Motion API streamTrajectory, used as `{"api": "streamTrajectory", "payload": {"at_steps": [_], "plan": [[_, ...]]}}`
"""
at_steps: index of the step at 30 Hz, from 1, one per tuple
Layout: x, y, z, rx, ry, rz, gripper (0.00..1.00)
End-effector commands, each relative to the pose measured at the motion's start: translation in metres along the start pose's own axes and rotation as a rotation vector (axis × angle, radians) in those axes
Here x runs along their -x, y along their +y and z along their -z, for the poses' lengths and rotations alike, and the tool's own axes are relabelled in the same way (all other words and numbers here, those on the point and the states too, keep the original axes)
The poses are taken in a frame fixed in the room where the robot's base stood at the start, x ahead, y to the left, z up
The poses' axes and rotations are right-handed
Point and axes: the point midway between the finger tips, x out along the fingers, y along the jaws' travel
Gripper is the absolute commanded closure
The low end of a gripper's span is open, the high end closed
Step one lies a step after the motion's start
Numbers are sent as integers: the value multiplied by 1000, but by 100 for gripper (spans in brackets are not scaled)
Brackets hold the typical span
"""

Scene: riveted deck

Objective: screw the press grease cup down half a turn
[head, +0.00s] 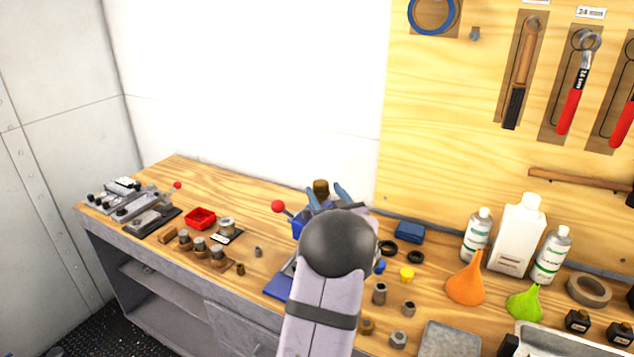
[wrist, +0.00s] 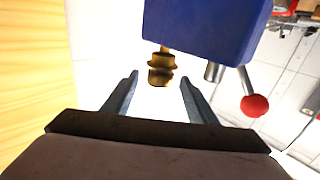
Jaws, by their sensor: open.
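The grease cup (wrist: 161,70) is a small brass-brown stepped cup on the blue press (wrist: 205,22). In the head view the cup (head: 321,187) shows above the press (head: 298,228), most of which my arm hides. My gripper (wrist: 159,77) is open, with one finger on each side of the cup in the wrist view. Gaps show between the cup and both fingers there; whether the tips are level with it in depth is hard to tell. In the head view the fingertips of my gripper (head: 325,189) flank the cup.
The press lever's red ball (wrist: 254,105) sticks out right of the fingers in the wrist view; the ball (head: 278,206) is left of my arm in the head view. Sockets, a red tray (head: 201,218), funnels and bottles stand on the bench. A wooden tool board (head: 450,120) rises behind.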

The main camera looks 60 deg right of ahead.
Motion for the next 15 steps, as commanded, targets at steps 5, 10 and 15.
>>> {"api": "streamTrajectory", "payload": {"at_steps": [5,10,15], "plan": [[-4,0,2,-1,1,0,48],[-18,0,2,-3,0,0,48],[-39,-1,3,-3,0,0,48]]}}
